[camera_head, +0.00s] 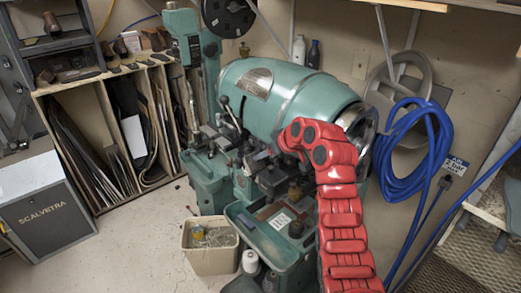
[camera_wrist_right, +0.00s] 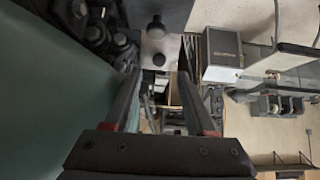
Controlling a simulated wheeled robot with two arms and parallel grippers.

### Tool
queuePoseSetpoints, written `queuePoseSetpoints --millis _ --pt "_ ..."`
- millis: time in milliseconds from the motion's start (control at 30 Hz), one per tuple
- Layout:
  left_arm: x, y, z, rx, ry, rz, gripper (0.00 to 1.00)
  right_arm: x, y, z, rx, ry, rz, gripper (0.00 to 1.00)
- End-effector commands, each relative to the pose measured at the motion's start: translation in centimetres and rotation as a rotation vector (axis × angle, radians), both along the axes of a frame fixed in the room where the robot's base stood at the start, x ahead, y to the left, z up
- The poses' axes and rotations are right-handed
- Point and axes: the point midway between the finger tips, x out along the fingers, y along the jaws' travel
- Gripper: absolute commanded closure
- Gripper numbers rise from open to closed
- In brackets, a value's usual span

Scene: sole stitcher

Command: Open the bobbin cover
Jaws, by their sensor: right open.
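The sole stitcher (camera_head: 290,95) is a teal machine with a barrel-shaped body. Its dark mechanism (camera_head: 240,150) sits at the front left of the barrel. I cannot pick out the bobbin cover for certain in either view. My red right arm reaches up to this mechanism, and its gripper is largely hidden there in the head view. In the right wrist view my right gripper (camera_wrist_right: 160,78) is open, with nothing seen between its fingers. The teal machine surface (camera_wrist_right: 35,110) and dark machine parts (camera_wrist_right: 100,25) lie to its left. My left gripper is not in view.
A beige bin (camera_head: 208,262) stands on the floor before the machine. A wooden rack (camera_head: 98,80) and a grey cabinet (camera_head: 45,205) stand at left; the cabinet also shows in the wrist view (camera_wrist_right: 222,55). A blue hose (camera_head: 400,170) hangs at right. Some floor at left is clear.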

Motion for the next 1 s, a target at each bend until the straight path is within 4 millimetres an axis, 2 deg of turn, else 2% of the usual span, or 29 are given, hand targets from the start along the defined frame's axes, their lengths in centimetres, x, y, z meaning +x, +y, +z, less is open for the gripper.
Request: queuePoseSetpoints --millis 67,300,700,1000 --pt "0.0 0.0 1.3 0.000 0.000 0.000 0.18 0.6 0.7 -0.8 -0.001 0.010 0.002 0.44" --pt "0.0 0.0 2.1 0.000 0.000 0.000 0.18 2.0 1.5 -2.5 0.001 0.003 0.000 0.44" --pt "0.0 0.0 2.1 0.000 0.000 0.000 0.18 2.3 1.7 -3.1 -0.001 0.002 0.000 0.44" --pt "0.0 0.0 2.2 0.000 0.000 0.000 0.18 2.3 1.7 -3.0 -0.001 0.002 0.000 0.98"
